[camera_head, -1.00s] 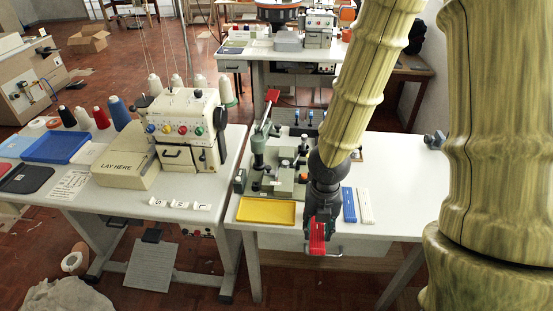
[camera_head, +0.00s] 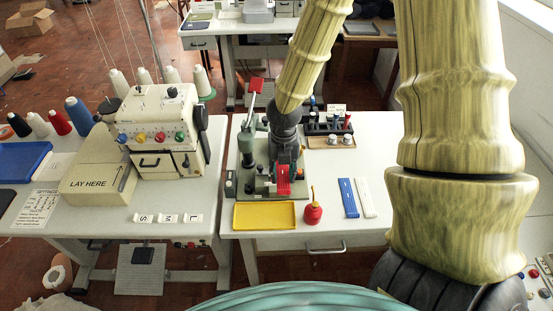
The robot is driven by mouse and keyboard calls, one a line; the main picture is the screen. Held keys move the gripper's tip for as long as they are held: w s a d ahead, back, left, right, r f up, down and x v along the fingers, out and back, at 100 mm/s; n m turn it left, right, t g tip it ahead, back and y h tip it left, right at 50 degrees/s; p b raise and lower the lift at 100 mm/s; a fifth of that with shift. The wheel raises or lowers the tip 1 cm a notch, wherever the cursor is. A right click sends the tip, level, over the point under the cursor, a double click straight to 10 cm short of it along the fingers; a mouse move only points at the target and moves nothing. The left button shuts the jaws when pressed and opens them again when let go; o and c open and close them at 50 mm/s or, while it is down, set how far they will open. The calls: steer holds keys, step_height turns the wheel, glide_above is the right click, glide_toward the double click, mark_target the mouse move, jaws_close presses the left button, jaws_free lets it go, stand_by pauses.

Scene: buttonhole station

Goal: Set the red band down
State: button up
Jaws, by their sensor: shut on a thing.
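My gripper (camera_head: 284,176) points down over the front part of the green press-like machine (camera_head: 248,180) on the right-hand table. It is shut on the red band (camera_head: 283,182), which shows as a red strip at the fingertips. I cannot tell whether the band touches the machine's base or hangs just above it. The fingers and the arm hide part of the machine.
A yellow tray (camera_head: 265,226) lies in front of the machine. A red oil can (camera_head: 313,211) stands right of it. A blue strip (camera_head: 348,198) and a white strip (camera_head: 366,198) lie further right. A tool rack (camera_head: 328,142) stands behind. The right of the table is clear.

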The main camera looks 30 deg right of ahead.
mark_target(278, 166)
steer(key=w, duration=0.1)
steer(key=w+d+p, duration=0.1)
steer(key=w, duration=0.1)
steer(key=w+d, duration=0.1)
steer(key=w, duration=0.1)
steer(key=shift+w+p, duration=0.15)
steer(key=shift+p, duration=0.2)
steer(key=shift+w+d+f, duration=0.15)
steer(key=shift+w+f, duration=0.05)
steer(key=shift+w, duration=0.3)
steer(key=shift+s+f+p, duration=0.2)
steer(key=shift+f+p, duration=0.15)
steer(key=shift+f, duration=0.25)
step_height(278, 166, down, 2)
steer(key=shift+w+f+p, duration=0.1)
steer(key=shift+w+p, duration=0.05)
steer(key=shift+p, duration=0.15)
steer(key=shift+s+f, duration=0.25)
steer(key=shift+f, duration=0.15)
